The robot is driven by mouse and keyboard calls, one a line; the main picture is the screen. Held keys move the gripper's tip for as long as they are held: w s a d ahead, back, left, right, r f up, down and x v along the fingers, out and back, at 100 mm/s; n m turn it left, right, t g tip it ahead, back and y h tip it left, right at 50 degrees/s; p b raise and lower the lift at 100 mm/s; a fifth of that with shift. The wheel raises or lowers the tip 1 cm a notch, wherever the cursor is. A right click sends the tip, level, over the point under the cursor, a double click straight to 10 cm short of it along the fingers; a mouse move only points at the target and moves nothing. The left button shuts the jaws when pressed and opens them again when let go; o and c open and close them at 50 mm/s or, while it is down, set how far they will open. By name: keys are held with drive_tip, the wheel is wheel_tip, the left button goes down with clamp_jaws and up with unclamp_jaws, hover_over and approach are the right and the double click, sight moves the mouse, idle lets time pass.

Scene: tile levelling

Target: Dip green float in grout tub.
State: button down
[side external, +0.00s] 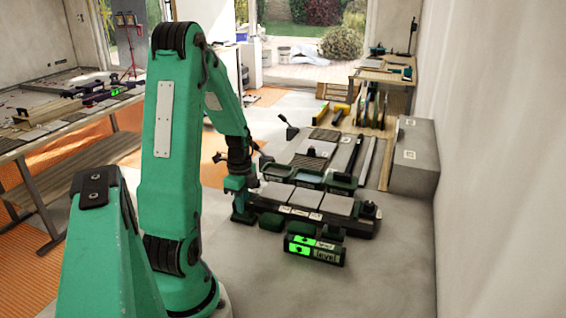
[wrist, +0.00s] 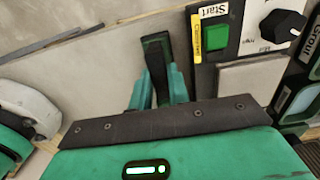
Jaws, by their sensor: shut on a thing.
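My gripper (side external: 239,190) is low at the left end of the dark work station in the side view. In the wrist view its green fingers (wrist: 160,88) are closed around a dark green piece (wrist: 156,48), which looks like the green float. In the side view a dark green block (side external: 243,216) shows just under the gripper; its exact contact with the floor is unclear. A dark tub with a "Grout" label (wrist: 303,36) is at the right edge of the wrist view, apart from the gripper. Several small tubs (side external: 308,179) stand behind the tiles in the side view; their labels are unreadable.
A panel with a green Start button (wrist: 215,36) and black knob (wrist: 283,24) lies right of the gripper. Pale tiles (side external: 306,197) sit on the station. A lit level display (side external: 315,249) stands in front. A grey block (side external: 411,158) is by the wall.

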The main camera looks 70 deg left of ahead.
drive_tip(key=shift+r, duration=3.95)
drive_tip(key=shift+w+a, duration=0.15)
drive_tip(key=w+a+r, duration=0.3)
drive_tip(key=w+a, duration=1.3)
drive_tip(key=w, duration=0.1)
drive_tip(key=shift+w+a+r, duration=0.2)
drive_tip(key=shift+w, duration=0.2)
drive_tip(key=shift+f, duration=0.25)
drive_tip(key=shift+f, duration=4.25)
drive_tip(key=shift+r, duration=0.1)
